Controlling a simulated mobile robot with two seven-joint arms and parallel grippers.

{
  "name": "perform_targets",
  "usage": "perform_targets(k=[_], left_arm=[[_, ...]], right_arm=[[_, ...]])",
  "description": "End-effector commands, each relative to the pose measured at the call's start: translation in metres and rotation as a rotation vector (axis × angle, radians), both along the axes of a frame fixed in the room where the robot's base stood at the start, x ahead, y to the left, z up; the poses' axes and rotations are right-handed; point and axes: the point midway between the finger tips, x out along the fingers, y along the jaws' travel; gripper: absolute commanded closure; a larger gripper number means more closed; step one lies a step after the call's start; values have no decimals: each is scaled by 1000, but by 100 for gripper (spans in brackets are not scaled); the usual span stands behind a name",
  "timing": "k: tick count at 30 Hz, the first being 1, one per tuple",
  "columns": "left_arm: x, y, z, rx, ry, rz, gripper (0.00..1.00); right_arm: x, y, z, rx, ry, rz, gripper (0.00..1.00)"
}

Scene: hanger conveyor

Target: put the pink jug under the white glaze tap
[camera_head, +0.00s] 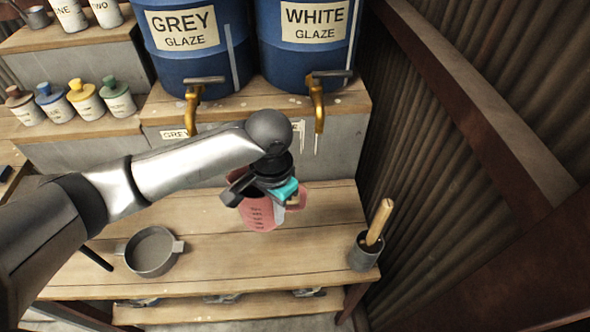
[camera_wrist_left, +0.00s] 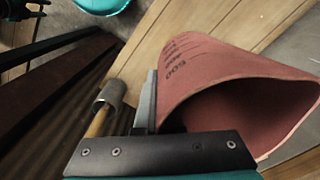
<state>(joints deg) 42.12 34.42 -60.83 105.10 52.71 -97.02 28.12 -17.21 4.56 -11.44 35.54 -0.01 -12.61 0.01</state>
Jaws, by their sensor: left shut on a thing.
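The pink jug (camera_head: 262,212), with dark measuring marks, is in my left gripper (camera_head: 282,193) over the wooden table in the head view. In the left wrist view the jug (camera_wrist_left: 215,65) shows large with its open mouth facing the camera, and a dark finger (camera_wrist_left: 146,105) lies against it. The white glaze tap (camera_head: 317,100) is a brass tap on the blue barrel labelled WHITE GLAZE (camera_head: 308,40). The jug is below and left of this tap, nearer the camera. I cannot tell whether the jug's base touches the table. My right gripper is not in view.
The GREY GLAZE barrel (camera_head: 195,45) with its brass tap (camera_head: 193,105) stands to the left. A grey two-handled pan (camera_head: 151,251) and a grey pot with a wooden-handled tool (camera_head: 364,254) are on the table (camera_head: 215,275). Several small bottles line the left shelf. A corrugated wall bounds the right.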

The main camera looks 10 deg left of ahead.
Motion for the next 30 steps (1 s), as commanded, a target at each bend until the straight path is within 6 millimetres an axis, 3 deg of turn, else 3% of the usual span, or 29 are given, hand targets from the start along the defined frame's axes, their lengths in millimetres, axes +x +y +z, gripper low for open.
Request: perform_targets(k=[5,11,21,30], left_arm=[[2,2,7,-3,-7,24,100],[5,15,33,-14,-20,171,100],[-20,40,79,-8,-8,457,100],[-29,46,90,1,-3,525,100]], right_arm=[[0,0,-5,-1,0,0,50],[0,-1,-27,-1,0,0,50],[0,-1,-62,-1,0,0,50],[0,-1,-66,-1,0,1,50]])
